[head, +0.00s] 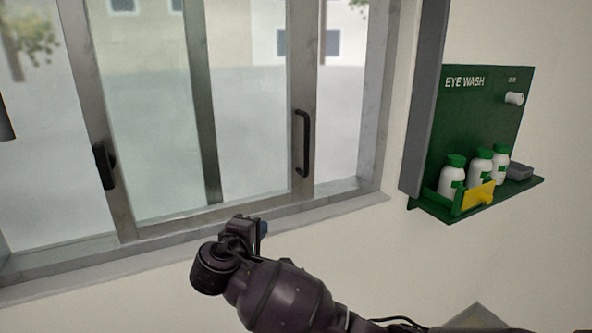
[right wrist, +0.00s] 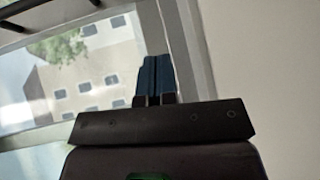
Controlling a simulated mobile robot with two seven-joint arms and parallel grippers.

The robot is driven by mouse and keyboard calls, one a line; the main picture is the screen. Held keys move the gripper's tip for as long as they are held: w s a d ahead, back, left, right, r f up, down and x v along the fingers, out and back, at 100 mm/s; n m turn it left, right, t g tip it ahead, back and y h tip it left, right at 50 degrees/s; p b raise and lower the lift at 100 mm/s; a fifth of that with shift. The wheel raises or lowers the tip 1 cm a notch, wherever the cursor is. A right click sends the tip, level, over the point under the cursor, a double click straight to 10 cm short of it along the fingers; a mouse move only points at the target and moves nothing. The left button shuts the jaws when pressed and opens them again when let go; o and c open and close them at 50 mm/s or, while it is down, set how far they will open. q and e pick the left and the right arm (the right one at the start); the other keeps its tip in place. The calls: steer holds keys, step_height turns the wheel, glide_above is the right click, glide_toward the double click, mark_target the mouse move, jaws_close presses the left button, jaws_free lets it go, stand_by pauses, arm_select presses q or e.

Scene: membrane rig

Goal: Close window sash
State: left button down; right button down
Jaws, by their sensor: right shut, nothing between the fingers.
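The window sash (head: 303,95) is a grey-framed glass panel in the head view, with a black bar handle (head: 302,143) on its right stile. A black latch-like handle (head: 105,165) sits on a stile further left. A gap of window opening shows between the sash's right stile and the right window jamb (head: 378,95). My right gripper (head: 262,230) is in front of the sill, below and left of the bar handle and apart from it. In the right wrist view its blue fingers (right wrist: 155,75) are together and empty. My left gripper is not in view.
A green eye wash station (head: 480,110) with several white bottles is mounted on the wall at the right, beside a grey vertical post (head: 425,100). The window sill (head: 330,203) runs below the sash. The wall below the eye wash station is clear.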

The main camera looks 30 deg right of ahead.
step_height(320, 180, up, 9)
steer(key=m+g+h, duration=0.1)
steer(key=m+h, duration=0.1)
steer(key=h, duration=0.1)
steer(key=s+d+p+x, duration=0.1)
steer(key=s+p+x, duration=0.1)
steer(key=x, duration=1)
steer(key=shift+d+r+p, duration=0.3)
steer(key=shift+r+p, duration=0.2)
steer(key=shift+r, duration=0.05)
steer(key=shift+d, duration=0.1)
